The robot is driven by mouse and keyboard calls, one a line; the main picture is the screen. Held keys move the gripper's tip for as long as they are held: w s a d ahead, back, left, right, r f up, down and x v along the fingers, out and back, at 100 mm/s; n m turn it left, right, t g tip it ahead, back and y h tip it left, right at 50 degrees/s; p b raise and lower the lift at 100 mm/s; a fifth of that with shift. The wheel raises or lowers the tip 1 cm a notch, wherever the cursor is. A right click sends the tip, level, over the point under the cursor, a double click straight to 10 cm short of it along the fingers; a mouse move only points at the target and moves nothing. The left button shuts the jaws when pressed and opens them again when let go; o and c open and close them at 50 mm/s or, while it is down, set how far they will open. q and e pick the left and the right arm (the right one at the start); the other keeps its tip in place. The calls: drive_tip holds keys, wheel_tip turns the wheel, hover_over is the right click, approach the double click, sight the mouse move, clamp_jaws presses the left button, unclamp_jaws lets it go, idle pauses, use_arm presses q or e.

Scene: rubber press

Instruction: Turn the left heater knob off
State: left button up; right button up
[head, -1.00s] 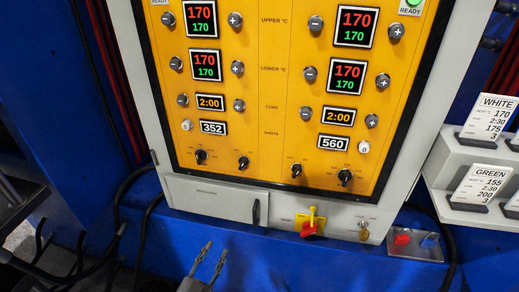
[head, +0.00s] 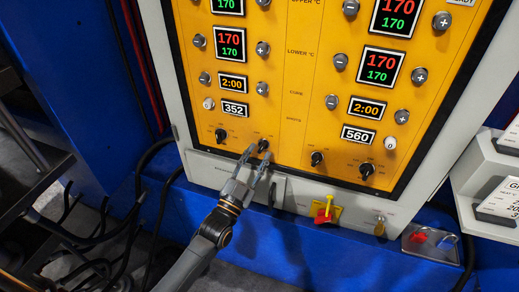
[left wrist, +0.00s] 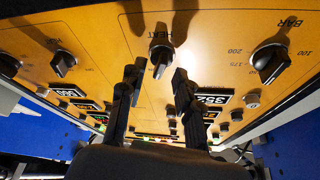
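The left heater knob (head: 263,145) is a small black knob low on the left half of the yellow panel. The left wrist view shows it as the knob (left wrist: 161,57) beside the word HEAT. My left gripper (head: 257,154) is open and empty, its fingertips close to this knob. In the left wrist view the two fingers (left wrist: 157,82) stand apart, with the knob between them and just beyond the tips. I see no clear contact. The knob's OFF mark is not readable here. My right gripper is not in view.
A black knob (head: 221,135) marked BAR in the left wrist view sits left of the heater knob. Two more black knobs (head: 316,158) sit to the right.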

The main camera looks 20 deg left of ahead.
use_arm(q)
drive_tip(key=shift+x, duration=0.9)
drive_tip(key=shift+c, duration=0.2)
clamp_jaws()
drive_tip(key=shift+n, duration=0.3)
drive_tip(key=n+y, duration=0.1)
drive_tip(key=n, duration=0.2)
drive_tip(key=n+y, duration=0.2)
drive_tip(key=n, duration=0.1)
drive_tip(key=shift+d+t, duration=0.15)
drive_tip(key=shift+t, duration=0.15)
drive_tip(key=shift+n+y+p, duration=0.15)
drive_tip(key=shift+n+y, duration=0.85)
drive_tip(key=shift+n, duration=0.65)
drive_tip(key=shift+n+y+p, duration=0.15)
drive_tip(key=shift+n+y, duration=0.85)
drive_tip(key=shift+n, duration=0.65)
